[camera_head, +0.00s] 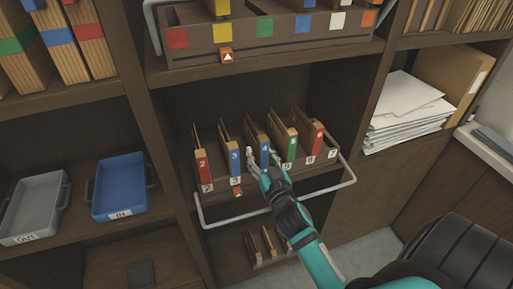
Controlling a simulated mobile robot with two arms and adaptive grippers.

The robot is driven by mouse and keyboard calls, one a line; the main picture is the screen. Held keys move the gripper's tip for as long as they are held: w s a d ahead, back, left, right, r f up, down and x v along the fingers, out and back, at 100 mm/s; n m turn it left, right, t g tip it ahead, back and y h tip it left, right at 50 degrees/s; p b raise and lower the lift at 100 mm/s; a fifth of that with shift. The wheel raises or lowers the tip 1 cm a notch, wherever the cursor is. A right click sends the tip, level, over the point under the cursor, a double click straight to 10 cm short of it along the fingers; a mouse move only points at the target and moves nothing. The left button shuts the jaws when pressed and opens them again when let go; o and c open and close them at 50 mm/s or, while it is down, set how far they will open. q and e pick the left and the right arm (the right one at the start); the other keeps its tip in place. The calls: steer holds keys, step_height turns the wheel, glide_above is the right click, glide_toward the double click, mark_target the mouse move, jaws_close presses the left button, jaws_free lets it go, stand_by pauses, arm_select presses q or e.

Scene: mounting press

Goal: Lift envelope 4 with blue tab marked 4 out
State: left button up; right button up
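Envelope 4 (264,151), brown with a blue tab marked 4, stands in the middle of a brown rack (222,188) on the middle shelf. My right gripper (264,161) reaches in from the lower right. Its two pale fingertips sit either side of the blue tab, with what looks like a gap to it. The gripper looks open. The lower part of envelope 4 and its slot label are hidden behind the gripper. My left gripper is not in view.
Beside it stand blue-tabbed envelope 3 (234,158) on the left and a green-tabbed envelope (291,147) on the right, both close. Red-tabbed envelopes (202,166) are at the ends. A metal rail (228,222) runs in front. The upper rack (205,56) overhangs.

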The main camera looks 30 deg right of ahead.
mark_target(254, 146)
steer(key=x, duration=0.4)
steer(key=shift+r+p, duration=0.1)
steer(key=shift+p, duration=0.3)
jaws_close()
